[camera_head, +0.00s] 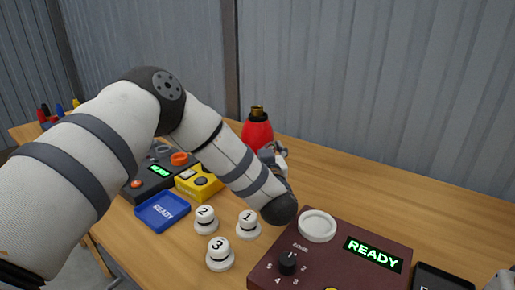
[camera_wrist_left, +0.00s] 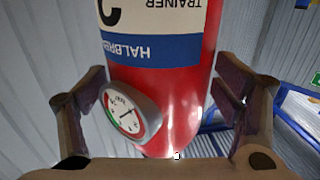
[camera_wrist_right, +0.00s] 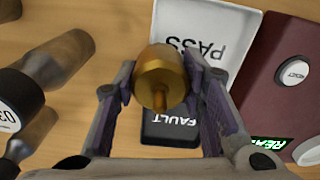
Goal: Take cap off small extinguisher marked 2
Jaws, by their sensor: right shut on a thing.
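The small red extinguisher (camera_head: 257,131) stands at the back of the table, its brass neck showing at the top. In the left wrist view its red body (camera_wrist_left: 185,100) carries a gauge, a label reading TRAINER and part of a dark digit. My left gripper (camera_head: 275,152) is at the extinguisher; its fingers (camera_wrist_left: 165,98) stand on both sides of the body, apart, with no clear grip. In the right wrist view my right gripper (camera_wrist_right: 160,95) is shut on a brass cap (camera_wrist_right: 163,72), above the PASS and FAULT trays. The right gripper is out of the head view.
A maroon console (camera_head: 335,255) reading READY stands in front. White knobs numbered 1 (camera_head: 248,222), 2 (camera_head: 205,217) and 3 (camera_head: 219,252) stand left of it. Metal cylinders (camera_wrist_right: 58,58) show in the right wrist view.

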